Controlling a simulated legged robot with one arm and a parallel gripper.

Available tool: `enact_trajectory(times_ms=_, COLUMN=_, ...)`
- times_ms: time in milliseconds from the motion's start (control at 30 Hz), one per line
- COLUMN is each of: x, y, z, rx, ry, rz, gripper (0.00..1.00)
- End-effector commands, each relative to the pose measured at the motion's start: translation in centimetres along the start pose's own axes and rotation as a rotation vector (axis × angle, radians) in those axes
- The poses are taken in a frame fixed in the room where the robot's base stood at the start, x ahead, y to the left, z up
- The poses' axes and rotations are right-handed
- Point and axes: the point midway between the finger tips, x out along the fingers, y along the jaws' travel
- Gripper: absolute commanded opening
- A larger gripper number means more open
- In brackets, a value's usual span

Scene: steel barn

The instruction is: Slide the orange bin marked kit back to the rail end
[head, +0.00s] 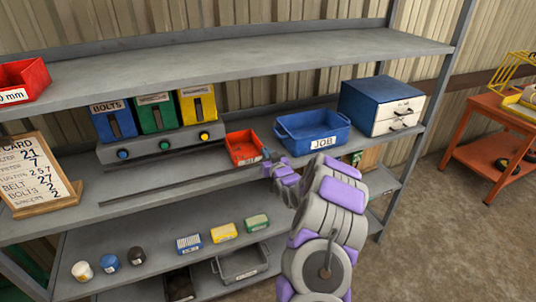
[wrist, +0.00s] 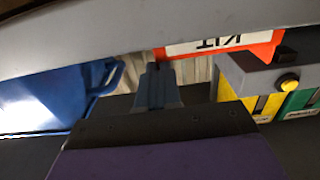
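The orange bin (head: 243,147) sits on the middle shelf, between the dispenser stand and the blue JOB bin. In the wrist view, which is upside down, its orange front (wrist: 262,52) shows with a white KIT label. A thin dark rail (head: 165,181) runs along the shelf to the left of the bin. My gripper (head: 268,157) is at the right side of the orange bin, with its fingers close together. In the wrist view the fingers (wrist: 157,82) show nothing held between them. I cannot tell whether they touch the bin.
The blue JOB bin (head: 312,131) stands close on the right, with a blue and white drawer box (head: 381,105) beyond it. The dispenser stand (head: 165,145) is on the left. The upper shelf (head: 240,55) hangs above. The shelf front left of the bin looks clear.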

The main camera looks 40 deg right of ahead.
Motion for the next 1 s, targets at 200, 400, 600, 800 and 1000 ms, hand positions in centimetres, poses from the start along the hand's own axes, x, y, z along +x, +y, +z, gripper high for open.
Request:
enact_trajectory(times_ms=200, x=-0.1, y=0.0, z=0.3, rx=0.002, ry=-0.007, rz=-0.002, gripper=0.07)
enact_trajectory(times_ms=400, x=0.0, y=0.1, z=0.4, rx=0.003, ry=-0.007, rz=-0.003, gripper=0.27)
enact_trajectory(times_ms=600, x=0.0, y=0.0, z=0.4, rx=0.002, ry=-0.007, rz=-0.004, gripper=0.33)
enact_trajectory(times_ms=800, x=-0.3, y=0.0, z=0.4, rx=0.003, ry=-0.008, rz=-0.004, gripper=0.33)
enact_trajectory(times_ms=1000, x=-2.4, y=0.1, z=0.3, rx=0.006, ry=-0.009, rz=-0.003, gripper=0.33)
